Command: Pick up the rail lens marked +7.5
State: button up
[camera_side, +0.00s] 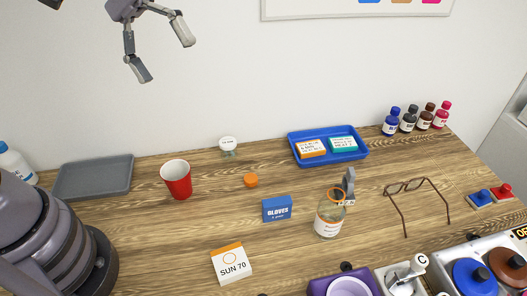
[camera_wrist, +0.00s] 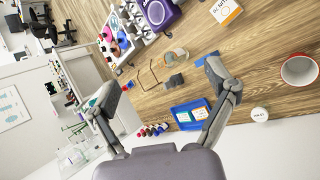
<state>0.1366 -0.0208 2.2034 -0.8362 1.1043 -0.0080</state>
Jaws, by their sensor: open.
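My gripper (camera_side: 160,55) is open and empty, high above the table's back left in the side view. Its two fingers are spread in the wrist view (camera_wrist: 170,74), with nothing between them but distant table. I cannot read a +7.5 mark anywhere, so I cannot tell which thing is the rail lens. A small white round piece with dark print (camera_side: 228,143) stands near the wall on a short greenish base; it also shows in the wrist view (camera_wrist: 259,114). Its print is too small to read. Blue (camera_side: 473,276) and brown (camera_side: 508,264) discs sit at the front right.
A red cup (camera_side: 177,182), an orange cap (camera_side: 251,181), a blue gloves box (camera_side: 277,209) and a clear jar (camera_side: 329,222) stand mid-table. A blue tray (camera_side: 348,156) holds two boxes. A grey tray (camera_side: 95,178), glasses (camera_side: 405,187) and several bottles (camera_side: 408,121) flank them.

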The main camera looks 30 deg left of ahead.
jog(key=w+d+f+n+h, duration=0.85)
jog(key=w+d+f, duration=0.25)
jog(key=w+d, duration=0.4)
jog(key=w+d+f+n+t, duration=0.3)
jog(key=w+f+n+t, duration=0.25)
jog(key=f, duration=0.35)
jog(key=n+t+y, duration=0.2)
jog(key=n+t, duration=0.3)
jog(key=n, duration=0.2)
send_near(345, 184)
jog(key=x, duration=0.3)
jog(key=shift+w+d, duration=0.1)
jog(key=shift+w, duration=0.15)
jog(key=shift+w+d+f+t, duration=0.1)
jog(key=shift+w+d+t, duration=0.1)
jog(key=shift+t, duration=0.15)
jog(key=x, duration=0.6)
jog(key=shift+d, duration=0.5)
jog(key=c, duration=1.3)
jog(key=shift+c, duration=0.2)
